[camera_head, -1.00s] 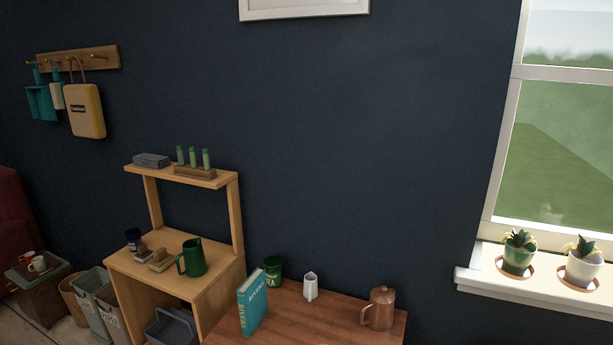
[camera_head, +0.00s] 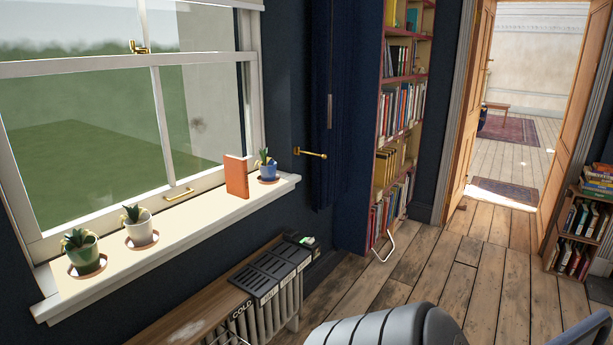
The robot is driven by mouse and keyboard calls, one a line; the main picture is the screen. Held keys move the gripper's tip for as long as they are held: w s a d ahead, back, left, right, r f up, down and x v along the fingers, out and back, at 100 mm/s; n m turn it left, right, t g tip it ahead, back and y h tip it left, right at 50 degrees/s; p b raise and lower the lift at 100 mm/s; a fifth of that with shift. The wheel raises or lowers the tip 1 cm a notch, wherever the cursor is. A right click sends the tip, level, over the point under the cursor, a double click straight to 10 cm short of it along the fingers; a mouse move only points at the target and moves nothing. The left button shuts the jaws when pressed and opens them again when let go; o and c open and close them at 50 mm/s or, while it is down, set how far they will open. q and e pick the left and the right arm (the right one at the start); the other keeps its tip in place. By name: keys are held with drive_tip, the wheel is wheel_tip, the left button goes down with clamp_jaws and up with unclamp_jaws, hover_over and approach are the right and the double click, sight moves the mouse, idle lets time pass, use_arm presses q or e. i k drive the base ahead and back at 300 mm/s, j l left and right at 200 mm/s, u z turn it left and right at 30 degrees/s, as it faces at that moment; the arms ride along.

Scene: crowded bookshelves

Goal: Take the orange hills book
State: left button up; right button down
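An orange book (camera_head: 237,176) stands upright on the white windowsill (camera_head: 196,222), toward its right end. Its cover writing is too small to read, so I cannot tell whether it is the hills book. A blue pot with a small plant (camera_head: 267,167) stands just right of it. Neither of my grippers is in view.
Two potted plants, one green (camera_head: 84,250) and one white (camera_head: 139,227), stand left on the sill. A radiator (camera_head: 268,300) with a wooden top is below. A tall bookshelf (camera_head: 396,120), an open doorway and a low bookcase (camera_head: 580,235) are to the right. Wooden floor (camera_head: 440,262) lies clear between.

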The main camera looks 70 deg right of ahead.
sight(236, 167)
drive_tip(key=z, duration=1.75)
